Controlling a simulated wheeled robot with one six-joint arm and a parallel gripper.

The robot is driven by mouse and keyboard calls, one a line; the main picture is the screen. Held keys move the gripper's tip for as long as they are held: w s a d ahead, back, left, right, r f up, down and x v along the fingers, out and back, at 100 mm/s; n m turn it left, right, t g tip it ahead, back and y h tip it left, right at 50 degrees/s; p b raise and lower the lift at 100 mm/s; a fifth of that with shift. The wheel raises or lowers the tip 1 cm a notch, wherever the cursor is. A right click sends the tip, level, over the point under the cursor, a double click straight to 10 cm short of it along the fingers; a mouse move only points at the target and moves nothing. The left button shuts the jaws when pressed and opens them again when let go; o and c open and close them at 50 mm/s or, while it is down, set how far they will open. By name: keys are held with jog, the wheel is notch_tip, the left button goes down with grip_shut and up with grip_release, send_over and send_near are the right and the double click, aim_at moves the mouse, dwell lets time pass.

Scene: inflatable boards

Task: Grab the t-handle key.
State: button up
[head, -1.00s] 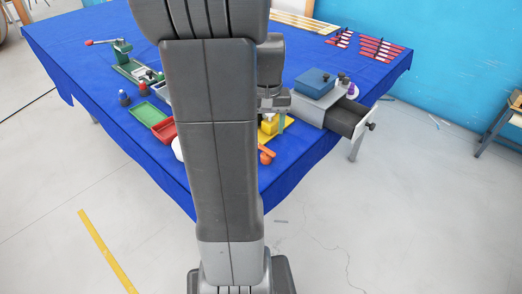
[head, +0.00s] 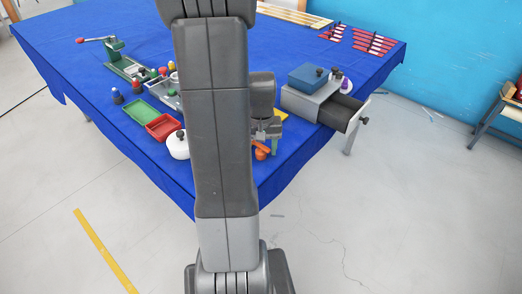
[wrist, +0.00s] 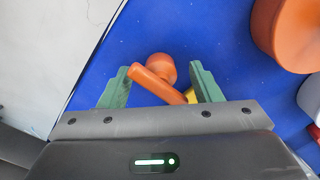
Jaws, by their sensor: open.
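The orange t-handle key (wrist: 152,82) shows in the wrist view, a slanted bar with a rounded knob beside it. It lies over the blue cloth near the table edge. My gripper (wrist: 160,80) is open, its two green fingers on either side of the key, with a gap visible at the left. The lower end of the bar is near the right finger; I cannot tell whether they touch. In the head view the key (head: 261,151) is a small orange shape below my gripper (head: 268,143), partly hidden by my arm.
A large orange round object (wrist: 288,30) is close on the right in the wrist view. The head view shows a grey drawer unit (head: 312,104) with its drawer open to the right, a white lidded pot (head: 178,146), and red (head: 163,127) and green (head: 140,112) trays.

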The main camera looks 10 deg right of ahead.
jog(key=c, duration=1.1)
